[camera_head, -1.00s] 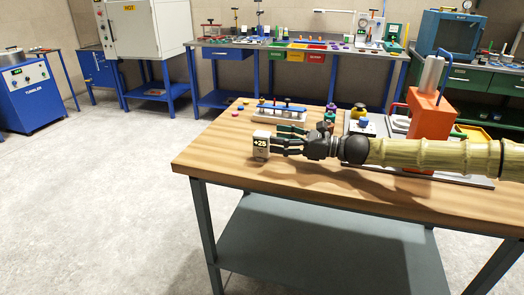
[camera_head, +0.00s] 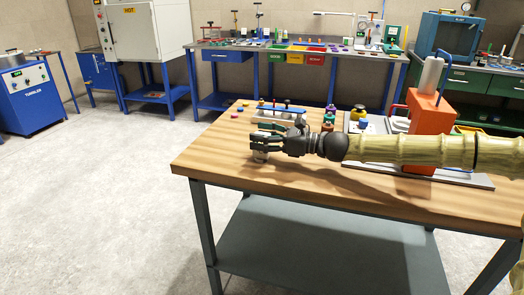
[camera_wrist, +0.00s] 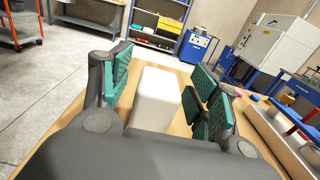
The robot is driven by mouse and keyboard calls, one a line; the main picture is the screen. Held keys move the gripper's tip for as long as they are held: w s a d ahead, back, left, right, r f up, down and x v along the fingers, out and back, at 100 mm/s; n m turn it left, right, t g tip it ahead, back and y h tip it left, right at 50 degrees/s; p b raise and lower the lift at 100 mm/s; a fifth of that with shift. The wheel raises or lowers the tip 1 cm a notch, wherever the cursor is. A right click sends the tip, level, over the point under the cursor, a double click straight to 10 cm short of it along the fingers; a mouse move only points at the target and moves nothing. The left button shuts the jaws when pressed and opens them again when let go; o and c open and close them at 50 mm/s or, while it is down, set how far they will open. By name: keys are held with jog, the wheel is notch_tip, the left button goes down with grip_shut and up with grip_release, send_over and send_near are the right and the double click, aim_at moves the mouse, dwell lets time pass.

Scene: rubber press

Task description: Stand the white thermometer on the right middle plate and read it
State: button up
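The white thermometer (camera_head: 260,157) is a small upright block near the left end of the wooden table. In the head view my fingers cover most of it, and its number display is hidden. In the wrist view the thermometer (camera_wrist: 156,98) stands between the green finger pads, its plain white side and top showing. My gripper (camera_head: 256,144) is open around it; the wrist view of the gripper (camera_wrist: 160,88) shows gaps on both sides. I cannot make out the right middle plate in these views.
A tray with a blue-handled tool (camera_head: 285,112) and small coloured pieces lie behind my gripper. An orange machine (camera_head: 428,113) stands at the table's right. The table front (camera_head: 235,172) is clear. A white cabinet marked HOT (camera_head: 140,30) stands at the back left.

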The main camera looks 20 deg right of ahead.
grip_shut()
jog(key=shift+r, duration=0.1)
